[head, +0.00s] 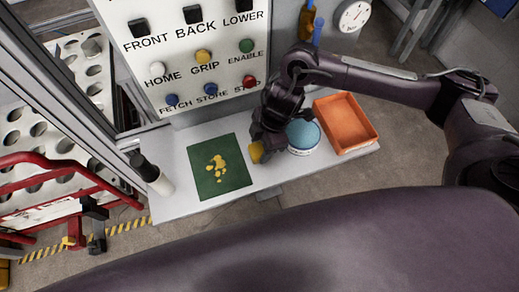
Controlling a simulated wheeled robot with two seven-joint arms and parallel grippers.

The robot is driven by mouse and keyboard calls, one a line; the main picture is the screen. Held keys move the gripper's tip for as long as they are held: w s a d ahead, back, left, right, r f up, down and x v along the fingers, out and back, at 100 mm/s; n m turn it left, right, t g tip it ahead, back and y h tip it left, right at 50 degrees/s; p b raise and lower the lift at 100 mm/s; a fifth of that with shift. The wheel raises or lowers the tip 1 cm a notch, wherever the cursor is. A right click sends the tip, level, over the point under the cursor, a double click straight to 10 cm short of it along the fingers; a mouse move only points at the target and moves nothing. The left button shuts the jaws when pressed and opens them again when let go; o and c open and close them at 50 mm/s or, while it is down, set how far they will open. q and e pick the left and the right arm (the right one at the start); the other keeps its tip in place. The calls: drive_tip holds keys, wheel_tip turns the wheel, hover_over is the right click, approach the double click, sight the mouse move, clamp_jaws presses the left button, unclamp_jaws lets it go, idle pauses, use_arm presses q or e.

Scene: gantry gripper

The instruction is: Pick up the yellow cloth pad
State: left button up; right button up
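The yellow cloth pad (256,153) shows as a small yellow block at the lower end of my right gripper (262,146), above or on the grey shelf between the green board and the blue-topped tub. The dark gripper covers part of the pad. I cannot tell whether the fingers are closed on it, or whether it is clear of the shelf. My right arm reaches in from the right. My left gripper is not in view.
The green board (235,179) with yellow blotches lies left of the gripper on the grey shelf (182,200). The blue-topped tub (303,136) and orange tray (345,125) are close on the right. A black-and-white bottle (151,174) stands left. A button panel (180,60) rises behind.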

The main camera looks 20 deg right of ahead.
sight(261, 149)
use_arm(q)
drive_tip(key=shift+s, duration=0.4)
use_arm(e)
drive_tip(key=c, duration=0.4)
drive_tip(key=shift+r, duration=0.1)
